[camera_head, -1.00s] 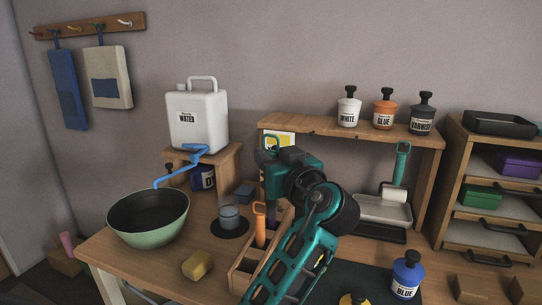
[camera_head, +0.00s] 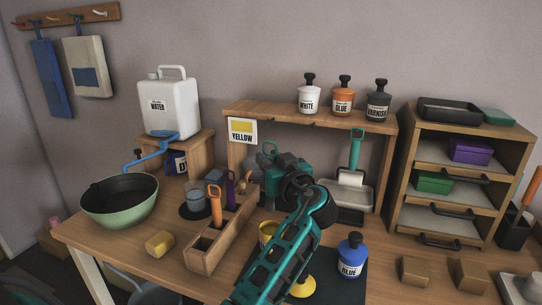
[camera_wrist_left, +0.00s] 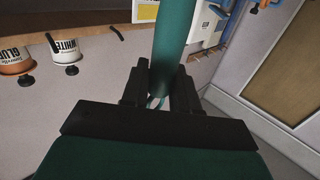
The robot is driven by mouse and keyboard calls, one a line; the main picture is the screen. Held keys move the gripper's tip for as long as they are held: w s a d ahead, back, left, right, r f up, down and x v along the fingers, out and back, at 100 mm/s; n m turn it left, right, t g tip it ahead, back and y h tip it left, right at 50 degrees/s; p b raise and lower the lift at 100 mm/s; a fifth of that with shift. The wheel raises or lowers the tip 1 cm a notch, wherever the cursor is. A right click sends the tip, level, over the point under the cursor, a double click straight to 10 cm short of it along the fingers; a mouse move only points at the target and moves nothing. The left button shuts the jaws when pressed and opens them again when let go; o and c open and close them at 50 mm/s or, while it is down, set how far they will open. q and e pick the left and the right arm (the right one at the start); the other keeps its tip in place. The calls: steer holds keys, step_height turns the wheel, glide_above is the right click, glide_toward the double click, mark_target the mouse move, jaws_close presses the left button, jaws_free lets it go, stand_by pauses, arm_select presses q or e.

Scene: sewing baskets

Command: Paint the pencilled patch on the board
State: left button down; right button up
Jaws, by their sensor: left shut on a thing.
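My left gripper (camera_head: 270,165) is above the table, behind the wooden caddy. In the left wrist view it (camera_wrist_left: 158,100) is shut on a thick teal handle (camera_wrist_left: 175,40); a small teal loop (camera_head: 269,147) shows in the head view. The tool's other end is hidden. An open yellow paint pot (camera_head: 267,232) stands behind my left arm, partly hidden. A yellow lid (camera_head: 303,287) lies on the dark mat (camera_head: 345,291). A card marked YELLOW (camera_head: 242,131) hangs on the shelf front. I cannot make out the pencilled patch or its board. My right gripper is out of view.
The wooden caddy (camera_head: 205,262) holds orange and purple-handled tools. A blue jar (camera_head: 351,257) stands on the mat's right side. A sponge (camera_head: 159,244), green bowl (camera_head: 119,208) and water jar (camera_head: 195,198) are left. A roller tray (camera_head: 352,198) stands below the shelf.

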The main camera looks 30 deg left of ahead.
arm_select(q)
steer(key=shift+w+f, duration=0.1)
steer(key=shift+f, duration=0.25)
steer(key=shift+f+b, duration=0.5)
steer(key=shift+f, duration=0.2)
step_height(320, 180, down, 5)
steer(key=b, duration=0.3)
steer(key=shift+r, duration=0.15)
steer(key=shift+f+b, duration=0.35)
steer(key=shift+b, duration=0.15)
steer(key=shift+f+b, duration=0.3)
steer(key=shift+b, duration=0.1)
steer(key=shift+f+b, duration=0.45)
steer(key=shift+b, duration=0.2)
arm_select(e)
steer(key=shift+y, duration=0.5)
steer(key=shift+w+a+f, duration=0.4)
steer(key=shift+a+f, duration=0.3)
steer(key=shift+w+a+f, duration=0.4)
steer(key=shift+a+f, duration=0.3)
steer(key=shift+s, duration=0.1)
